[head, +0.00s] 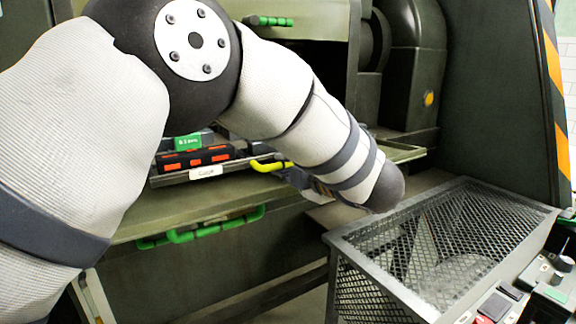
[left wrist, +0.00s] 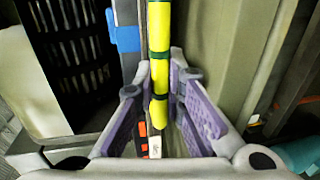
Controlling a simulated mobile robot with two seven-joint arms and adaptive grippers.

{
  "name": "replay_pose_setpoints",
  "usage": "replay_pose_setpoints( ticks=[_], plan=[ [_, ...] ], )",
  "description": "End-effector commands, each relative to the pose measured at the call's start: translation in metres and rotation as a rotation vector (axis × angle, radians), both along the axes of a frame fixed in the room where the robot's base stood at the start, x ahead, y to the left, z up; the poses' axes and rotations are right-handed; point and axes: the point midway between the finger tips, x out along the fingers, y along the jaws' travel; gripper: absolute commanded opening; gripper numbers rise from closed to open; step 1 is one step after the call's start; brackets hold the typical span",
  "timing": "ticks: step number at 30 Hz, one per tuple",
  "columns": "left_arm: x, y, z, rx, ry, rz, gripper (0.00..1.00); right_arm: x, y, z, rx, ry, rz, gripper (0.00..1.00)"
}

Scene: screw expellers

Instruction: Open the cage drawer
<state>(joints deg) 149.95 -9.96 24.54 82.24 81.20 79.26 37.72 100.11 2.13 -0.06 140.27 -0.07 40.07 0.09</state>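The cage drawer (head: 177,179) is a shallow tray in the green machine, with a small white label on its front. Its yellow handle (head: 271,166) sticks out to the right of the label. My left gripper (head: 290,171) is at this handle, mostly hidden behind my own arm in the head view. In the left wrist view the yellow handle (left wrist: 159,60) runs between the two purple-padded fingers of the left gripper (left wrist: 161,85). The fingertips are close on both sides of it. I cannot tell whether they press on it. My right gripper is not in view.
Green handles (head: 207,229) line the ledge below the drawer, and another green handle (head: 270,20) is above. A metal mesh basket (head: 345,243) stands at the right front. A control panel (head: 545,290) with knobs and buttons is at the lower right.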

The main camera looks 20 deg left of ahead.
Motion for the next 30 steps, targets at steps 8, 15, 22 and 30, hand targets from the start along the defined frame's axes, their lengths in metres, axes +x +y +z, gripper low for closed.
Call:
replay_pose_setpoints(
  ticks=[8, 15, 22, 30],
  plan=[
    [0.000, 0.000, 0.000, -0.001, 0.000, 0.000, 0.20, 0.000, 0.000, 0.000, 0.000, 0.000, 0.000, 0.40],
    [-0.014, -0.020, 0.005, -0.002, -0.002, -0.004, 0.20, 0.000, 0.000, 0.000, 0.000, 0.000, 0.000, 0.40],
    [-0.052, -0.068, 0.018, 0.000, -0.002, -0.003, 0.20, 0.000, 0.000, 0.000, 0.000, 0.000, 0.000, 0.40],
    [-0.072, -0.093, 0.025, -0.001, -0.002, -0.001, 0.20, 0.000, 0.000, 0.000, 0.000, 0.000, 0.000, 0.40]
  ],
)
